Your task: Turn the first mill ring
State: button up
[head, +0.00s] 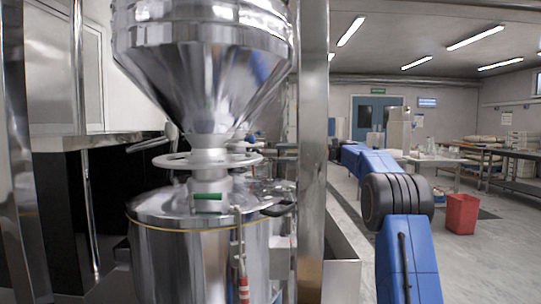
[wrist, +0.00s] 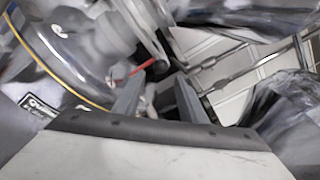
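The mill ring (head: 208,160) is a flat pale metal ring around the neck between the shiny hopper (head: 205,70) and the round steel drum (head: 195,250) in the head view. A curved grey rim at the top of the wrist view may be part of this ring, but blur leaves that unclear. My gripper (wrist: 158,98) shows in the wrist view with its two grey fingers apart. Nothing is clearly held between them. A thin red piece (wrist: 142,67) lies just beyond the left finger. I cannot make out the gripper in the head view.
A steel post (head: 312,150) stands right of the mill. A dark-fronted metal counter (head: 60,142) is at the left. A red bin (head: 462,213) stands on the open floor at the right, near a long bench (head: 500,152).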

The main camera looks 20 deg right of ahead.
jog(key=shift+s+d, duration=0.2)
jog(key=shift+d, duration=0.65)
jog(key=shift+s+d, duration=0.15)
jog(key=shift+d, duration=0.7)
jog(key=shift+a+r, duration=0.1)
jog(key=c, duration=0.9)
jog(key=shift+s+a+r+m+t, duration=0.2)
jog(key=shift+s+r+m+t, duration=0.1)
jog(key=shift+m+t, duration=0.15)
grip_shut()
jog(key=s+a+r+m+t+h, duration=0.2)
jog(key=s+m+t+h, duration=0.95)
jog(key=m, duration=0.65)
jog(key=w+a+f+g+y, duration=0.1)
jog(key=w+a+f+y, duration=0.1)
jog(key=w+a, duration=0.5)
jog(key=w, duration=0.3)
jog(key=shift+w+a+g, duration=0.25)
jog(key=shift+w+g, duration=0.05)
jog(key=shift+g, duration=0.1)
